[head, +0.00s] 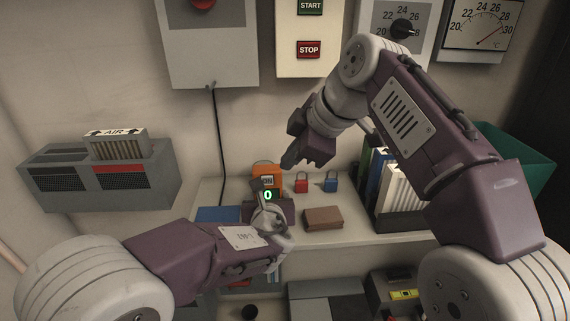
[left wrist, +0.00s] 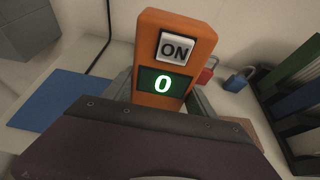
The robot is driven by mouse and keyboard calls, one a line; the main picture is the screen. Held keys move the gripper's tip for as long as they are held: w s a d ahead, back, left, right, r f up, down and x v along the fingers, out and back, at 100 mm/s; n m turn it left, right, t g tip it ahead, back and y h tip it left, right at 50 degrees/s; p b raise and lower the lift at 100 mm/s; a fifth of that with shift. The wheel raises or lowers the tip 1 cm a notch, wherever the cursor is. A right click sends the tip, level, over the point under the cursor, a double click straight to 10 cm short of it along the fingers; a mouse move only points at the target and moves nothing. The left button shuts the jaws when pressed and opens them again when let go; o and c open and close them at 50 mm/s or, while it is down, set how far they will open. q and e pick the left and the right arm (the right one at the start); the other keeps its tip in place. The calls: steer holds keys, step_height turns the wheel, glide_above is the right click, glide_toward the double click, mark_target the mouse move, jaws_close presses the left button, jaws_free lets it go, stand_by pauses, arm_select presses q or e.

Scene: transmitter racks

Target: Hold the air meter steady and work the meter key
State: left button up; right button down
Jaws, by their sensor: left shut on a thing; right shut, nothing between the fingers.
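The air meter (head: 267,170) is orange and stands roughly upright at the shelf. In the left wrist view the meter (left wrist: 190,27) shows a white key (left wrist: 175,47) marked ON and a dark display (left wrist: 163,84) with a green 0. My left gripper (head: 267,197) is shut on the meter, with a grey finger on each side of its lower part. Its lower end is hidden behind the gripper, so I cannot tell whether it touches the shelf. My right gripper (head: 291,159) is shut and empty, above and slightly right of the meter, apart from it.
The shelf (head: 355,232) holds a red padlock (head: 301,185), a blue padlock (head: 331,183), a brown box (head: 323,218), a blue flat item (head: 218,214) and a rack of binders (head: 398,190). A START/STOP panel (head: 308,75) is on the wall. A grey air unit (head: 150,180) is at left.

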arm_select(q)
steer(key=shift+f, duration=0.2)
steer(key=o, duration=1.7)
steer(key=shift+r, duration=0.1)
steer(key=shift+s+r, duration=0.1)
steer(key=shift+s, duration=0.05)
steer(key=v, duration=1.1)
steer(key=shift+s+r, duration=0.1)
steer(key=shift+s, duration=0.25)
